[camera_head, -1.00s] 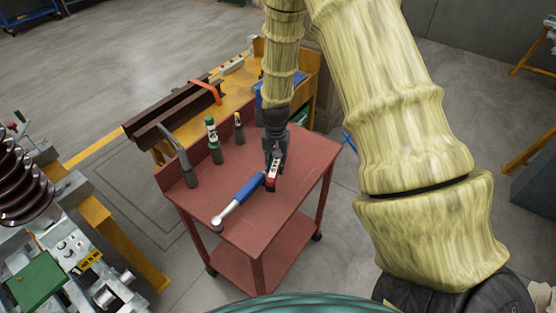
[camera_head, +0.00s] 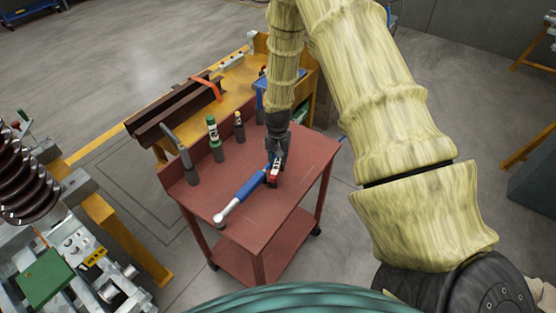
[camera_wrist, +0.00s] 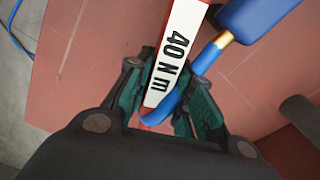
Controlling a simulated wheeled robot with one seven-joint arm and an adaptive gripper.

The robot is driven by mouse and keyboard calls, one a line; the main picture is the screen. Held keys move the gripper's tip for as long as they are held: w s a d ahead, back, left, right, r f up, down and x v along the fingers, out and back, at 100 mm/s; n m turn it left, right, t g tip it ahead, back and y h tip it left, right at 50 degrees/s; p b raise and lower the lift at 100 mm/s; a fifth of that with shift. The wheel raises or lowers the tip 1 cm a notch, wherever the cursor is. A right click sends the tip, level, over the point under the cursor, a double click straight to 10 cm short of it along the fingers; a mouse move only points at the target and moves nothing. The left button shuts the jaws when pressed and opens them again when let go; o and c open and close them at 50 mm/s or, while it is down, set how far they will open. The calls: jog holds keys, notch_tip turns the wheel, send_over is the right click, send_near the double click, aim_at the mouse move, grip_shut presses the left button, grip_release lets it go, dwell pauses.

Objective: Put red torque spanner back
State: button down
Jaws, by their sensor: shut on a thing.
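The red torque spanner (camera_head: 274,181) has a white label reading "40 N m", which shows large in the wrist view (camera_wrist: 177,50). My gripper (camera_head: 277,163) points down at the red trolley top and is shut on this spanner; its dark green-padded fingers (camera_wrist: 166,100) sit on both sides of the label end. The spanner is at or just above the trolley top; I cannot tell if it touches. Much of its length is hidden by the gripper.
A blue-handled spanner (camera_head: 243,191) lies on the red trolley (camera_head: 273,225), close beside the held spanner. Along the trolley's back edge stand a green-topped tool (camera_head: 213,135), a yellow-topped tool (camera_head: 239,125) and a grey tool (camera_head: 181,150). The trolley's right part is clear.

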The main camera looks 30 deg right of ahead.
jog(key=c, duration=1.3)
grip_release()
jog(key=shift+o, duration=0.2)
notch_tip(320, 180, up, 12)
jog(key=b, duration=0.4)
jog(key=shift+a, duration=0.15)
jog(key=shift+s, duration=0.2)
